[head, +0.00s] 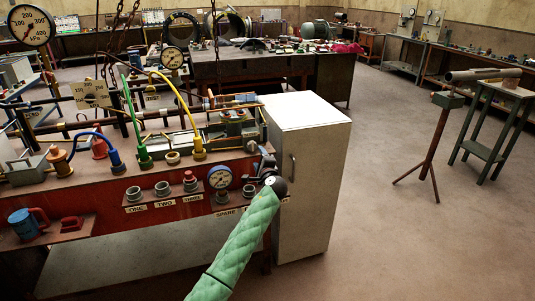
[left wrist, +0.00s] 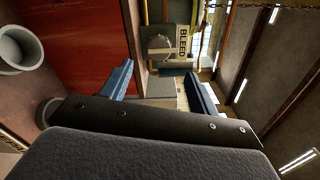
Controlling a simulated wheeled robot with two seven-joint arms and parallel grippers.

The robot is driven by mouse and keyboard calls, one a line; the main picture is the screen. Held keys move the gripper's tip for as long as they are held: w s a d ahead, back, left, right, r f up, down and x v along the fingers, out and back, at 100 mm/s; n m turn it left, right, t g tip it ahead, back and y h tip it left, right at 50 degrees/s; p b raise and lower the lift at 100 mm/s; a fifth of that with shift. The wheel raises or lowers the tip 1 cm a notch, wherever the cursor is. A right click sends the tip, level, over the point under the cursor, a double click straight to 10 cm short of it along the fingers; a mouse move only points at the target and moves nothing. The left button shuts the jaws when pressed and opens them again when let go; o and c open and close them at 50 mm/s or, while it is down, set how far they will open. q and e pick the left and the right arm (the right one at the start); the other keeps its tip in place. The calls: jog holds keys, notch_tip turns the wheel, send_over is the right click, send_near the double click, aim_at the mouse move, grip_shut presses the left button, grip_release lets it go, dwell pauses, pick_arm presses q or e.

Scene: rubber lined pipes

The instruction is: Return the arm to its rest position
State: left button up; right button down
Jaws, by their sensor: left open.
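My left arm comes in from the bottom of the head view in a green quilted sleeve (head: 245,235). Its left gripper (head: 266,158) is at the right end of the red bench (head: 90,185), close to the white cabinet (head: 313,170), and is partly hidden by the dark wrist. In the left wrist view the two blue-grey fingers of the left gripper (left wrist: 160,84) stand wide apart with nothing between them. A BLEED label (left wrist: 182,42) shows beyond them. My right gripper is in neither view.
A pressure gauge (head: 220,177) and a row of sockets with labels ONE, TWO, THREE and SPARE line the bench front. Blue, green and yellow hoses (head: 185,95) rise above. A grey ring (left wrist: 18,50) is close in the wrist view.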

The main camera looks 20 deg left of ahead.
pick_arm(q)
jog(key=shift+d+r, duration=0.1)
jog(key=s+d+f+n+g+h, duration=0.4)
jog(key=s+d+f+n+h, duration=0.15)
jog(key=s+f, duration=0.7)
jog(key=s+d+f+n+g+h, duration=0.4)
jog(key=s+d+f+n, duration=0.2)
jog(key=s+f, duration=0.6)
jog(key=s+f+g, duration=0.2)
jog(key=s+f, duration=0.4)
jog(key=s, duration=0.7)
jog(key=s+d+f+g+h, duration=0.1)
jog(key=s+f, duration=0.6)
jog(key=s, duration=0.6)
jog(key=s+d+f+g, duration=0.1)
jog(key=s+f, duration=0.6)
jog(key=s, duration=0.7)
jog(key=shift+f+n+g, duration=0.25)
jog(key=shift+n+g, duration=0.2)
jog(key=shift+g, duration=0.35)
jog(key=shift+s, duration=0.1)
